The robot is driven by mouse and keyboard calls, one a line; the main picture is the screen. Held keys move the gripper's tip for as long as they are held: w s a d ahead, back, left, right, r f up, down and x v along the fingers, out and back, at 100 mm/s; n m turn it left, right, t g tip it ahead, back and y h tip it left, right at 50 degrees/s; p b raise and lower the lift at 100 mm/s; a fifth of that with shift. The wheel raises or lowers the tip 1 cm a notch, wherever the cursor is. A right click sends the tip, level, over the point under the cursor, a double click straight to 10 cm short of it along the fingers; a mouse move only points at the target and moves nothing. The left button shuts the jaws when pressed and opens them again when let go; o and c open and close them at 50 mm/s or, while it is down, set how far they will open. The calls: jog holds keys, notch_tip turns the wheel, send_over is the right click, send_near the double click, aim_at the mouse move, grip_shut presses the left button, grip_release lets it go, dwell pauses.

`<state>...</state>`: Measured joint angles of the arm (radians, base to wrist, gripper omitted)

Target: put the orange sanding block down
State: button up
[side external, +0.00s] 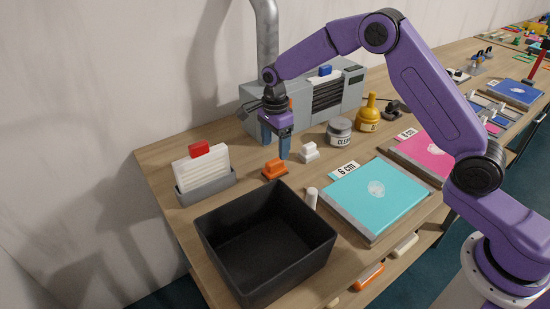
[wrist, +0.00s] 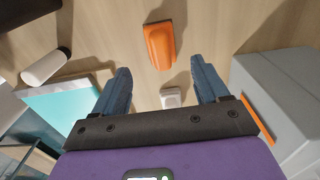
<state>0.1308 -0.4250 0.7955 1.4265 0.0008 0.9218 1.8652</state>
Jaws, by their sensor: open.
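The orange sanding block (side external: 274,169) rests on the wooden table between the black bin and the white block. It also shows in the wrist view (wrist: 160,44), ahead of the fingertips and roughly centred between them. My gripper (side external: 275,150) has blue fingers and points down, apart from the orange block and on the grey machine's side of it. In the wrist view my gripper (wrist: 163,75) is open with nothing between its fingers. A similar white block (side external: 308,153) stands beside the orange one; the wrist view shows it (wrist: 171,98) between the fingers' bases.
A black open bin (side external: 315,248) stands in front. A card holder (side external: 206,186) is at left and a grey machine (side external: 347,95) behind. A white cylinder (side external: 311,199), a grey jar (side external: 339,131), a yellow bottle (side external: 368,114) and a teal case (side external: 400,195) are to the right.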

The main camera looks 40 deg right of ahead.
aim_at(275, 161)
jog(key=s+a+r+n, duration=0.2)
jog(key=s+r+n, duration=0.3)
jog(key=s+n, duration=0.3)
jog(key=s+a+r+n, duration=0.1)
jog(key=s+r+n, duration=0.5)
jog(key=s, duration=0.5)
jog(key=s+d+n, duration=0.4)
jog(key=s+n, duration=0.4)
jog(key=s, duration=0.2)
jog(key=s+d+n, duration=0.5)
jog(key=s+n, duration=0.3)
jog(key=s, duration=0.3)
jog(key=shift+s+f+n, duration=0.2)
jog(key=shift+s+n, duration=0.1)
jog(key=shift+o, duration=0.4)
jog(key=shift+w, duration=0.15)
